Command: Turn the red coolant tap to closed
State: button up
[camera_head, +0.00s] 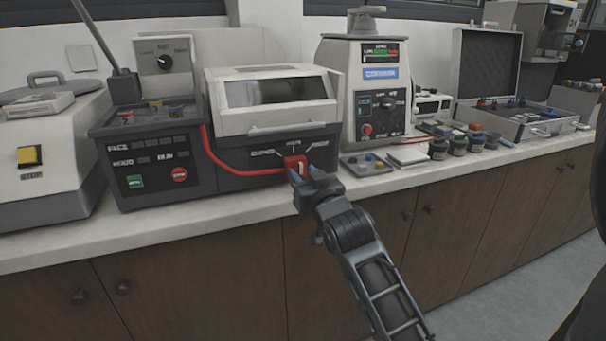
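The red coolant tap (294,163) sits on the front of the dark grey base under a white machine with a windowed lid. A red hose runs from the left along this base to the tap. Small white labels stand in an arc above the tap; they are too small to read surely. My gripper (302,174) is right at the tap, reaching in from the lower right, and its fingers cover the tap's lower part. I cannot tell whether the fingers are closed on the tap or only beside it.
The control box with green and red buttons (155,165) stands left of the tap. A white machine (366,90), a small tray (366,164) and several jars (458,145) stand to the right. The counter's front edge (230,207) runs below my gripper, above brown cabinets.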

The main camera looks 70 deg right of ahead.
jog(key=shift+w+d, duration=0.25)
jog(key=shift+d, duration=0.05)
jog(key=shift+c, duration=0.2)
grip_shut()
